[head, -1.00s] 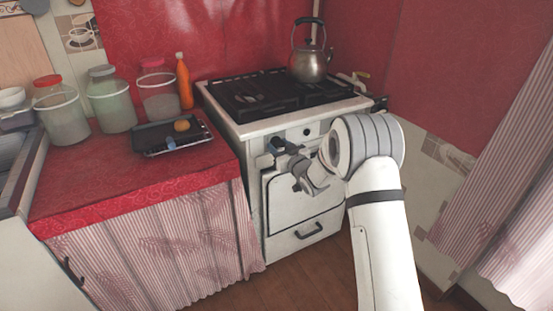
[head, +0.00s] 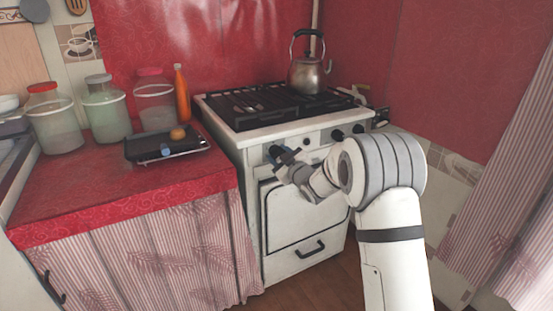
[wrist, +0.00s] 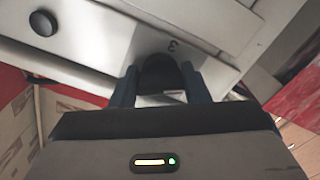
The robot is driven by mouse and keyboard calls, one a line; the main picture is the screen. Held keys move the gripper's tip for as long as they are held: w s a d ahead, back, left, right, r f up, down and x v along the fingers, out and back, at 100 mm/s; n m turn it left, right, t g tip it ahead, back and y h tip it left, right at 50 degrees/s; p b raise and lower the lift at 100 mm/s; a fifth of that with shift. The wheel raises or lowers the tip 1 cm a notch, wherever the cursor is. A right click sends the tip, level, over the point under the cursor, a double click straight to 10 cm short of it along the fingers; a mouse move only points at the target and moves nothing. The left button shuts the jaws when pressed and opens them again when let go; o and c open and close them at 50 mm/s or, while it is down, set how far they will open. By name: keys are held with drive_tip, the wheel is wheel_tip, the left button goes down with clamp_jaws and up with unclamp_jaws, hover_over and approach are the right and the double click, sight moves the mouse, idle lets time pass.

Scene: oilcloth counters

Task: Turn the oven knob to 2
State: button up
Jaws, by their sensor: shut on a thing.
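The white oven (head: 300,222) stands at the center of the head view, its knob panel facing me. My gripper (head: 279,158) is at the left end of that panel. In the wrist view, my gripper (wrist: 160,72) is shut on a dark oven knob (wrist: 158,76), one blue-grey finger on each side. A printed 3 (wrist: 174,46) shows upside down on the panel just beyond the knob. The knob's pointer mark and the number 2 cannot be made out. In the head view my gripper mostly hides this knob.
More dark knobs (head: 337,134) sit further right on the panel, partly behind my arm. A kettle (head: 308,75) stands on the black cooktop grate (head: 255,108). The red counter (head: 90,200) on the left holds jars, an orange bottle (head: 182,95) and a dark tray (head: 140,152).

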drive_tip(key=shift+s+a+f, duration=0.1)
drive_tip(key=o, duration=1)
drive_tip(key=p+v, duration=0.1)
drive_tip(key=v, duration=0.7)
drive_tip(key=shift+r, duration=0.2)
